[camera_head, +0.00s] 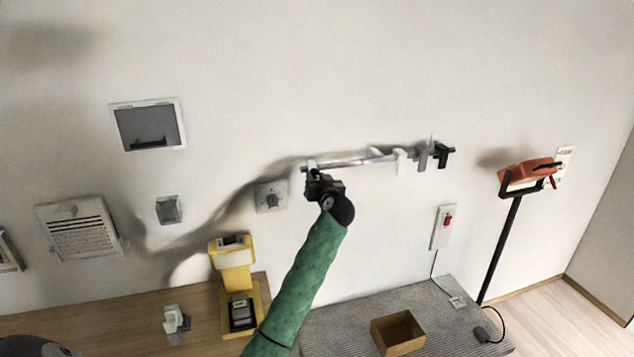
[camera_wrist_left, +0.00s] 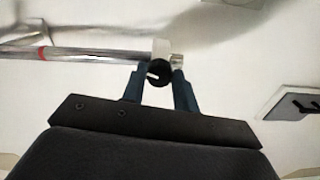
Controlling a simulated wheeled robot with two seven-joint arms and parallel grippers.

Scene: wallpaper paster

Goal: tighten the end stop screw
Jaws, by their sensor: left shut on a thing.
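A silver rod (camera_head: 345,162) with a red mark runs along the wall. The end stop screw shows as a black knob with a white mark (camera_wrist_left: 158,70) in the left wrist view, just below a pale end block (camera_wrist_left: 161,48) on the rod (camera_wrist_left: 85,52). My left gripper (camera_head: 316,178) is at the rod's left end in the head view. In the wrist view its two dark blue fingers (camera_wrist_left: 159,82) are shut on the knob, one on each side. In the head view the gripper hides the knob. My right gripper is not in view.
A white bracket (camera_head: 401,161) and dark hooks (camera_head: 443,156) sit along the rod's right part. A round dial plate (camera_head: 271,196) is on the wall left of my gripper. Below are a yellow device (camera_head: 232,252), an open brown box (camera_head: 397,333) and an orange-headed stand (camera_head: 527,175).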

